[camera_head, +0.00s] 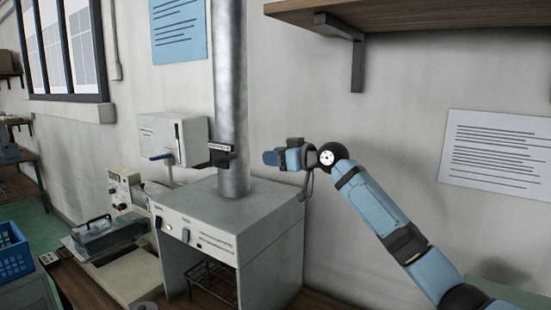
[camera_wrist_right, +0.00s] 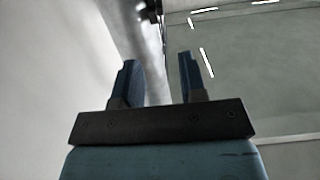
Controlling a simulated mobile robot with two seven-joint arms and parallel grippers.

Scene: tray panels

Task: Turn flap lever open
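A grey metal pipe (camera_head: 230,90) rises from the top of a grey box-shaped unit (camera_head: 255,215). A small dark fitting (camera_head: 222,155) sits on the pipe's front, and it looks like the flap lever; its exact position is too small to read. My right gripper (camera_head: 270,157) is to the right of the pipe, about level with the fitting and apart from it. In the right wrist view the gripper (camera_wrist_right: 158,75) has its two blue fingers apart with nothing between them. The pipe and a dark part (camera_wrist_right: 148,12) show beyond the fingers. My left gripper is not in view.
A white wall box (camera_head: 175,138) with a blue handle (camera_head: 160,157) is left of the pipe. A wooden shelf (camera_head: 420,14) with a dark bracket (camera_head: 357,65) overhangs at upper right. A beige machine (camera_head: 130,265) and blue crate (camera_head: 12,255) stand at lower left.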

